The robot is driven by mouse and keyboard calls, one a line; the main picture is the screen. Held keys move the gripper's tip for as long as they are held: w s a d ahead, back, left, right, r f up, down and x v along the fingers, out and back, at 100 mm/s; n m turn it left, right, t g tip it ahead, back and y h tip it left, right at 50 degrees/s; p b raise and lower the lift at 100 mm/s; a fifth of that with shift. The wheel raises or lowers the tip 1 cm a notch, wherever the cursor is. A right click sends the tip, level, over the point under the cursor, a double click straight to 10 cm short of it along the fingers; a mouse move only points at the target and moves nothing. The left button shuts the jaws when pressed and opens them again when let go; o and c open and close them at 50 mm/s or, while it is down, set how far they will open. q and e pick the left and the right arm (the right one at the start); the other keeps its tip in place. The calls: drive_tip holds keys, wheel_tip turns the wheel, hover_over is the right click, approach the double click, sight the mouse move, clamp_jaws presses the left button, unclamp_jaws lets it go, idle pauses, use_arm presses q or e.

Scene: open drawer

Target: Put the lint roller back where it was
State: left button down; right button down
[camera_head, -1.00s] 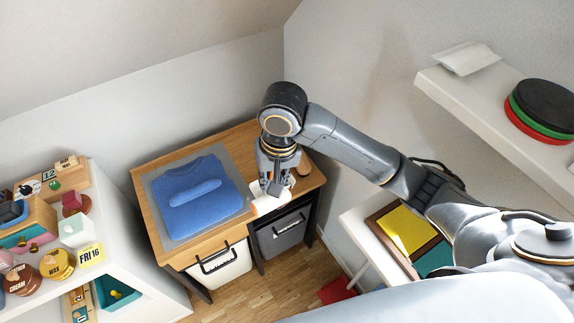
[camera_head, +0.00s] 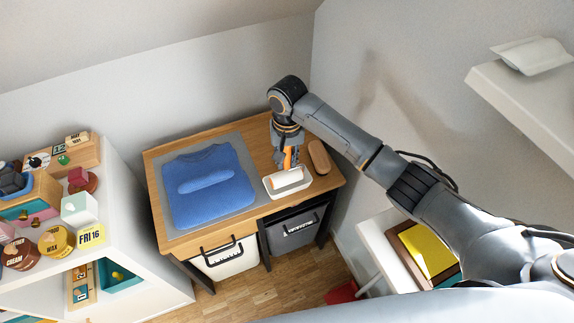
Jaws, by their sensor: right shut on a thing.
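The lint roller (camera_head: 287,177) has a white roll and an orange handle. The roll is over or in a small white tray (camera_head: 272,193) at the right front of the wooden table; I cannot tell whether it rests on the tray's bottom. My right gripper (camera_head: 287,160) is shut on the orange handle, reaching down from above. The fingers partly hide the handle. My left gripper is not in view.
A brown oblong brush (camera_head: 318,157) lies just right of the tray. A folded blue sweater (camera_head: 208,187) lies on a grey mat (camera_head: 162,206) to the left. White (camera_head: 228,262) and grey (camera_head: 293,231) bins stand under the table. A shelf (camera_head: 520,105) juts out at right.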

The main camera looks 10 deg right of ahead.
sight(287, 166)
drive_tip(key=shift+w+d+f, duration=0.1)
drive_tip(key=shift+w+f, duration=0.2)
drive_tip(key=shift+f, duration=0.05)
wheel_tip(287, 166, down, 2)
drive_tip(key=shift+f, duration=0.5)
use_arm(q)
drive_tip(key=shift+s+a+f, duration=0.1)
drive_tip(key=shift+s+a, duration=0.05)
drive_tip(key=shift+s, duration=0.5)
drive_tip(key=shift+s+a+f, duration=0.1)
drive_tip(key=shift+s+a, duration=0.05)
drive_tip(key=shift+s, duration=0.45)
use_arm(e)
drive_tip(key=shift+f, duration=0.1)
drive_tip(key=c, duration=1.2)
unclamp_jaws()
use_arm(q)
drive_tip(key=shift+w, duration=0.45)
